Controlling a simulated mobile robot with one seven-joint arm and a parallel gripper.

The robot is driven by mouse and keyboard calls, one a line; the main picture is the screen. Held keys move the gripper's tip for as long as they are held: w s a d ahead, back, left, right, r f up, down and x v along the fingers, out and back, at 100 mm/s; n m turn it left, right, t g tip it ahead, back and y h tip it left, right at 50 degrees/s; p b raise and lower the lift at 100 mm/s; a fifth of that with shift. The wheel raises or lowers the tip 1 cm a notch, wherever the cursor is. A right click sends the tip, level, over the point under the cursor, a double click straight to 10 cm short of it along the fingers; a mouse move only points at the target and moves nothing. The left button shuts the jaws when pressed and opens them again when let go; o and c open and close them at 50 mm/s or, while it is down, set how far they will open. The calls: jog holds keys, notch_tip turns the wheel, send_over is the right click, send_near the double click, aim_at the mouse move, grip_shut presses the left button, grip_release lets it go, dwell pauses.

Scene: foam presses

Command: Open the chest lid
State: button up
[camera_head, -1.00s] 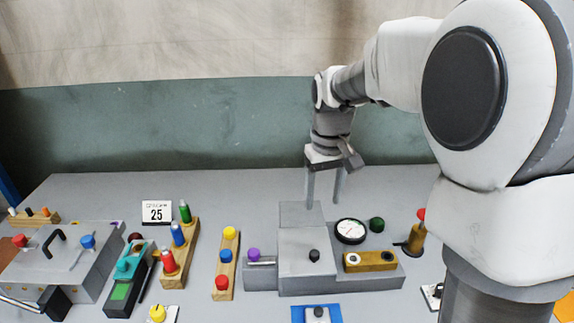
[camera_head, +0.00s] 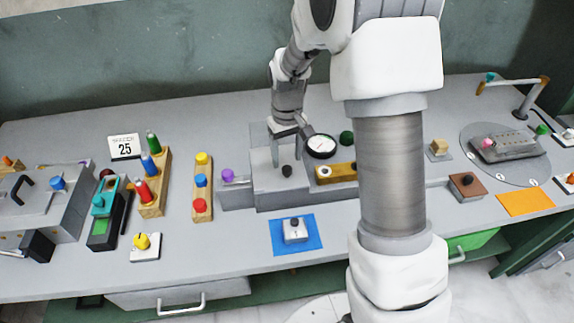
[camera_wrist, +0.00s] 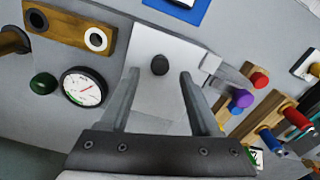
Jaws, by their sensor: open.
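A grey box (camera_head: 262,192) stands mid-table, with a flat plate (camera_wrist: 150,45) on top and a small black knob (camera_head: 286,171) on the plate. The knob also shows in the wrist view (camera_wrist: 160,65). My gripper (camera_wrist: 160,73) is open and points down at the plate; in the wrist view the knob appears between its fingertips. I cannot tell whether the fingers touch the plate. In the head view my gripper (camera_head: 286,150) is behind the knob. A second grey box at far left has a lid (camera_head: 42,190) with a black arched handle (camera_head: 18,187); its left side is cut off.
A round gauge (camera_head: 320,146), a green knob (camera_head: 346,138) and a brass block (camera_head: 335,172) are close to my gripper. A purple knob (camera_head: 227,175) is left of the box. Peg racks (camera_head: 202,205) stand further left. A blue mat (camera_head: 280,240) lies in front.

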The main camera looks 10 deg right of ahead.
aim_at(287, 167)
jog(key=shift+f, duration=2.05)
grip_shut()
